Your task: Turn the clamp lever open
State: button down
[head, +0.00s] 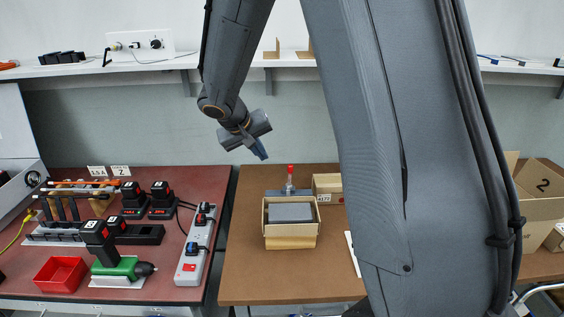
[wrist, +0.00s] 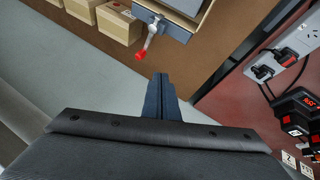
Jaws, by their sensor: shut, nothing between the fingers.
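The clamp lever (head: 290,176) has a red tip and stands upright at the back of a small fixture on the brown table. It also shows in the wrist view (wrist: 146,45), with its red knob toward my fingers. My gripper (head: 262,153) is above and behind the lever, to its left in the head view. In the wrist view my gripper (wrist: 160,78) is shut and empty, with a gap between its fingertips and the red knob. A cardboard box (head: 291,243) holding a grey block (head: 290,212) sits in front of the lever.
A small carton (head: 327,187) stands right of the lever. My arm hides part of the right side. The table's left part is clear.

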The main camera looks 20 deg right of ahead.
aim_at(290, 176)
jog(key=w+d+f+p, duration=0.2)
jog(key=d+f+p, duration=0.1)
jog(key=d+f, duration=0.4)
jog(key=shift+w+d+f+p, duration=0.25)
jog(key=shift+d+f+p, duration=0.05)
jog(key=shift+d+f, duration=0.1)
jog(key=shift+b, duration=0.4)
